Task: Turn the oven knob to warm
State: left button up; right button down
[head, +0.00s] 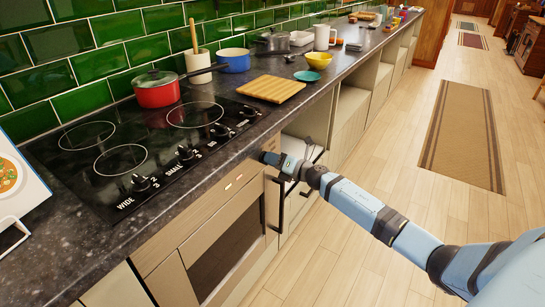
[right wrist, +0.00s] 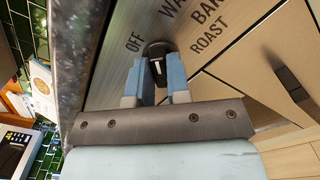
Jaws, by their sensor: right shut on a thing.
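The oven knob (right wrist: 157,48) is black with a short white mark and sits on the beige oven panel (right wrist: 120,75). My right gripper (right wrist: 158,75) is shut on it, one blue finger on each side. The labels OFF, a cut-off "WA", "BAK" and ROAST are printed around the knob. I cannot tell which label the white mark points to. In the head view my right gripper (head: 270,158) is at the upper right end of the oven front (head: 215,205) and hides the knob. My left gripper is not in view.
Above the oven is a black hob (head: 85,165) with its own knobs and a red pan (head: 157,95). A cutting board (head: 271,89) lies near the counter edge. A dark handle (head: 282,207) stands out below my gripper.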

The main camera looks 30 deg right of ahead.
jog(key=shift+m, duration=0.3)
jog(key=c, duration=1.1)
grip_release()
pick_arm(q)
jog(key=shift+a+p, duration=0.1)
jog(key=shift+p, duration=0.35)
pick_arm(e)
jog(key=v, duration=1.4)
jog(key=shift+w, duration=0.1)
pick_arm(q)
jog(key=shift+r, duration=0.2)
